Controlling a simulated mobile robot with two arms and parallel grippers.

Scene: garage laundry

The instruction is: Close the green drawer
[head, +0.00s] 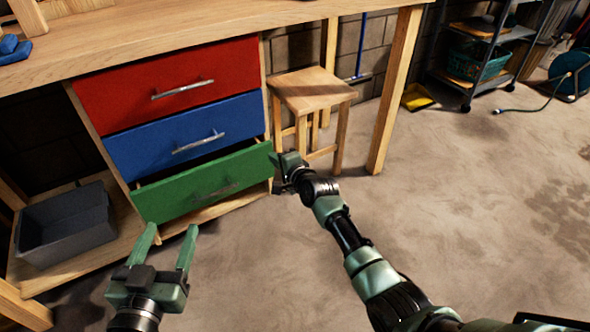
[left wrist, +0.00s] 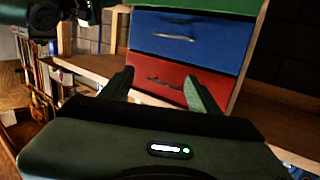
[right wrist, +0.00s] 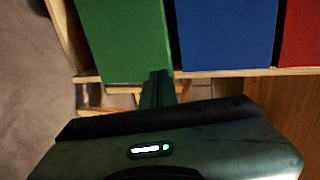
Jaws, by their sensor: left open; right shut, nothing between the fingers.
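The green drawer (head: 205,183) is the lowest of three in the wooden workbench and has a grey bar handle (head: 216,192). It is partly open, with a dark gap above its front. My right gripper (head: 277,160) is shut and empty at the drawer front's right edge; whether it touches is unclear. In the right wrist view, the shut fingers (right wrist: 158,76) overlap the edge of the green front (right wrist: 122,40) beside the blue one. My left gripper (head: 168,234) is open and empty, in front of the drawer's lower left. The left wrist view shows its spread fingers (left wrist: 160,82).
The blue drawer (head: 185,135) and red drawer (head: 168,84) sit above the green one. A wooden stool (head: 310,90) stands right of the drawers, near a bench leg (head: 395,90). A grey bin (head: 66,225) sits on the lower shelf at left. Open floor lies at right.

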